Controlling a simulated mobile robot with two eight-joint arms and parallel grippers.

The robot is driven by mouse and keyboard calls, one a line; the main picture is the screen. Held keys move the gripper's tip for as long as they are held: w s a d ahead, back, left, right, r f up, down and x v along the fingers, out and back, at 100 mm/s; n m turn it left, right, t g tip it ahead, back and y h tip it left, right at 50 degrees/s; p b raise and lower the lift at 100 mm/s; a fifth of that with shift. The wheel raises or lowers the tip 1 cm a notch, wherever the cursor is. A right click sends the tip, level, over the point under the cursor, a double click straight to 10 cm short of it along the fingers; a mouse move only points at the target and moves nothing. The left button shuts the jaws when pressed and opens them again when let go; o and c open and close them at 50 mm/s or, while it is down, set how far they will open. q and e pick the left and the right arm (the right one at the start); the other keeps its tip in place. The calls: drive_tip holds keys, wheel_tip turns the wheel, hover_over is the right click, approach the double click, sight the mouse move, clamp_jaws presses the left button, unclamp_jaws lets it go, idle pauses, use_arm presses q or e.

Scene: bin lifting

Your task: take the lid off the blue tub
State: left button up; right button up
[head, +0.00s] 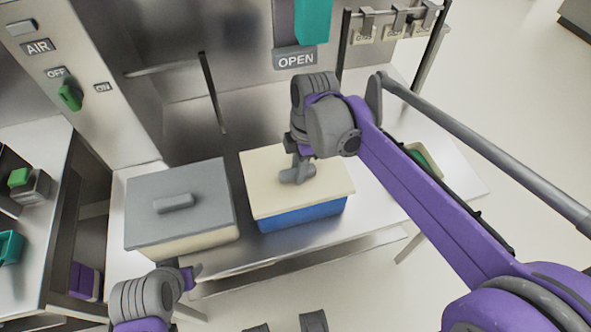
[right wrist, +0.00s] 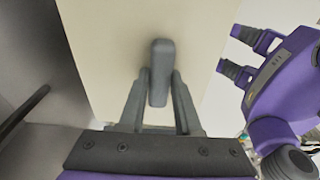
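The blue tub (head: 305,215) stands on the metal table with a cream lid (head: 262,170) on top. The lid looks seated on the tub and fills most of the right wrist view (right wrist: 110,40). A grey bar handle (right wrist: 159,60) rises from its middle. My right gripper (head: 298,172) is down at this handle, one finger on each side. In the right wrist view its fingertips (right wrist: 160,75) look closed against the handle, with no clear gap. My left gripper (head: 197,271) is low at the front, near the table's front edge; its fingers are too small to judge.
A cream tub with a grey lid (head: 150,210) stands just left of the blue tub. A green-and-cream item (head: 425,155) lies partly behind my right arm. A side bench (head: 30,260) holds green parts at far left.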

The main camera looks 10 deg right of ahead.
clamp_jaws()
